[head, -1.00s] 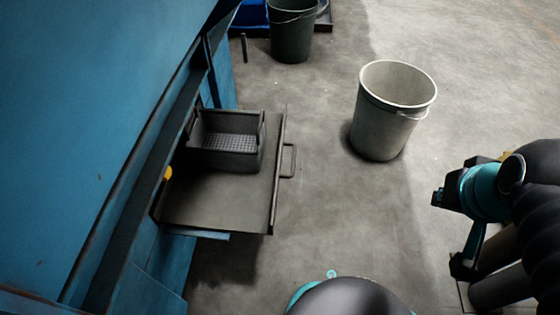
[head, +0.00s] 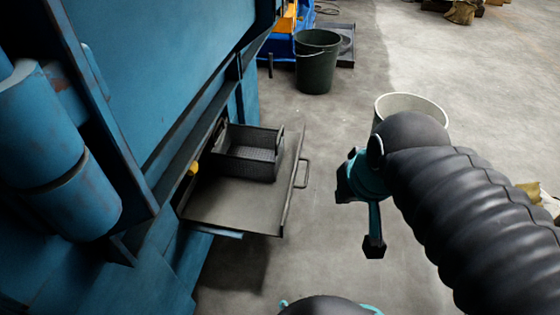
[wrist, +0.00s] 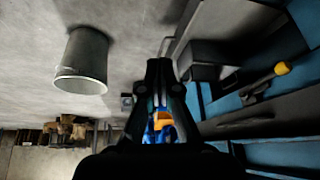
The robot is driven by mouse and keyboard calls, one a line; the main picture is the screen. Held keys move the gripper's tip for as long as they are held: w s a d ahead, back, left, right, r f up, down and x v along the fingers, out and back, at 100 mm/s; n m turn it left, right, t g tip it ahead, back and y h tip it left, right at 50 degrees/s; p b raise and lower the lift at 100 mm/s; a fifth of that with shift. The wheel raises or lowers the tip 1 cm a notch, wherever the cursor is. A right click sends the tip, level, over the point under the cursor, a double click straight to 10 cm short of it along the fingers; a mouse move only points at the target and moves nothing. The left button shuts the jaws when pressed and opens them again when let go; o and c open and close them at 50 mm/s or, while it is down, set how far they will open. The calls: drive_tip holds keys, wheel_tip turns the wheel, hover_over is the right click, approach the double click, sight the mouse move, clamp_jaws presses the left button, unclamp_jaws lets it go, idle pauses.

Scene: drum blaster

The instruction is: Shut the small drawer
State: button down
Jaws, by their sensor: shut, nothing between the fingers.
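The small drawer (head: 235,205) is a flat grey tray pulled out of the blue machine, with a bar handle (head: 301,173) on its front edge. A dark mesh-bottomed basket (head: 248,155) sits on its far part. My gripper (wrist: 160,65) is shut and empty in the wrist view. In the head view, my arm's teal and black end is right of the drawer handle, clear of it, and my own arm partly hides it. The wrist view is upside down and shows the dark drawer and basket to the right of my gripper.
The blue machine (head: 165,75) fills the left side. A pale bucket (wrist: 82,60) stands beyond my arm, partly hidden in the head view. A dark green bucket (head: 317,65) stands at the back. The concrete floor between the drawer and my arm is bare.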

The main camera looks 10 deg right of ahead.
drive_tip(key=w+d+f+m+g+y+p, duration=0.1)
drive_tip(key=w+f+m+g+y, duration=0.1)
drive_tip(key=w+m, duration=0.5)
drive_tip(key=w+d+f+m+g+y+p, duration=0.15)
drive_tip(key=w+m, duration=0.25)
drive_tip(key=w, duration=0.5)
drive_tip(key=w+d+f+m+y, duration=0.5)
drive_tip(key=w+d+f+m, duration=0.3)
drive_tip(key=w+f+m, duration=0.3)
drive_tip(key=n, duration=0.1)
approach(309, 167)
drive_tip(key=s+x, duration=0.1)
drive_tip(key=x, duration=0.4)
drive_tip(key=w+a, duration=0.1)
drive_tip(key=w+a+t+b, duration=0.1)
drive_tip(key=a, duration=0.1)
drive_tip(key=shift+a+r, duration=0.1)
drive_tip(key=shift+w+a, duration=0.1)
drive_tip(key=shift+a, duration=0.45)
